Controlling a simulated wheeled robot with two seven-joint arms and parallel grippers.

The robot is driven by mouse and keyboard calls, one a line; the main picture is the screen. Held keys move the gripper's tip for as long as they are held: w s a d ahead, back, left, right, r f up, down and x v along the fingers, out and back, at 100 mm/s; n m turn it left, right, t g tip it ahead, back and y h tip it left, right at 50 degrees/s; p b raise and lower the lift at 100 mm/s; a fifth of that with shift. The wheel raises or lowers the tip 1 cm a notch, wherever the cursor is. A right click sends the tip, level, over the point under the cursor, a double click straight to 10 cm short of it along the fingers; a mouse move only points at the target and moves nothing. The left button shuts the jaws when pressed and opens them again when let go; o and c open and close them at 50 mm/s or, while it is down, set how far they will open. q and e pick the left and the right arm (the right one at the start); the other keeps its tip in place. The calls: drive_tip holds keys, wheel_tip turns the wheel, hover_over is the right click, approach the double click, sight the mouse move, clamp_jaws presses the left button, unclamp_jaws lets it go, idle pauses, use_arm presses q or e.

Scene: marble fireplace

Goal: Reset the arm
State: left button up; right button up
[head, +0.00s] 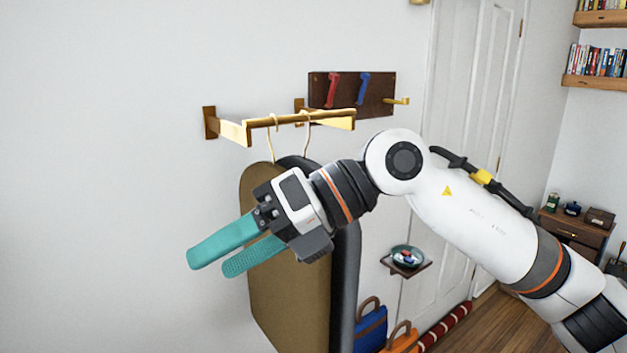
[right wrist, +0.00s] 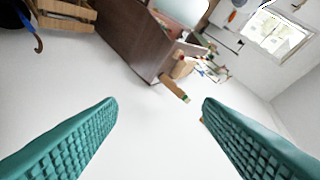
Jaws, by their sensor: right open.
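My right arm comes in from the right in the head view. Its gripper (head: 235,257) has two teal fingers and points to the lower left, in front of the hanging brown garment cover. The fingers are apart with nothing between them. In the right wrist view the open gripper (right wrist: 160,108) shows both ridged fingers spread wide over a white surface. My left gripper is not in view.
A brass rail (head: 300,118) on the wall carries hangers with a brown cover (head: 285,300) and a dark one behind. A plaque with hooks (head: 350,95) is beside it. A small shelf (head: 408,268) holds a dish. Bags (head: 370,328) stand low. The left wall is bare.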

drive_tip(key=w+d+r+m+t+y, duration=0.35)
drive_tip(key=m+t+y, duration=0.45)
drive_tip(key=m+y, duration=0.5)
drive_tip(key=w+d+f+m+t+h, duration=0.45)
drive_tip(key=m+t+h, duration=0.3)
drive_tip(key=m, duration=0.35)
drive_tip(key=w+d+f+m+t+h, duration=0.4)
drive_tip(key=d+f+m+t+h, duration=0.25)
drive_tip(key=m+t, duration=0.3)
drive_tip(key=s+d+f+m+g+h, duration=0.1)
drive_tip(key=d+f+m+g+h, duration=0.3)
drive_tip(key=f, duration=0.5)
drive_tip(key=s+d+f+m+g+h, duration=0.1)
drive_tip(key=d+f+m+h, duration=0.35)
drive_tip(key=f, duration=0.35)
drive_tip(key=s+d+f+m+g+h, duration=0.1)
drive_tip(key=s+d+f+g, duration=0.2)
drive_tip(key=s+f+g, duration=0.65)
drive_tip(key=s+d+f+m+g+h, duration=0.2)
drive_tip(key=s+d+f+g, duration=0.15)
drive_tip(key=s+f, duration=1)
wheel_tip(320, 180, down, 25)
drive_tip(key=s+g+b, duration=0.2)
drive_tip(key=s+d+f+g+b, duration=0.1)
drive_tip(key=s+d+f, duration=0.1)
drive_tip(key=s+f, duration=1.5)
wheel_tip(320, 180, down, 2)
drive_tip(key=shift+s+d+f+n+b, duration=0.2)
drive_tip(key=shift+f+n+b, duration=0.1)
drive_tip(key=shift+b, duration=0.1)
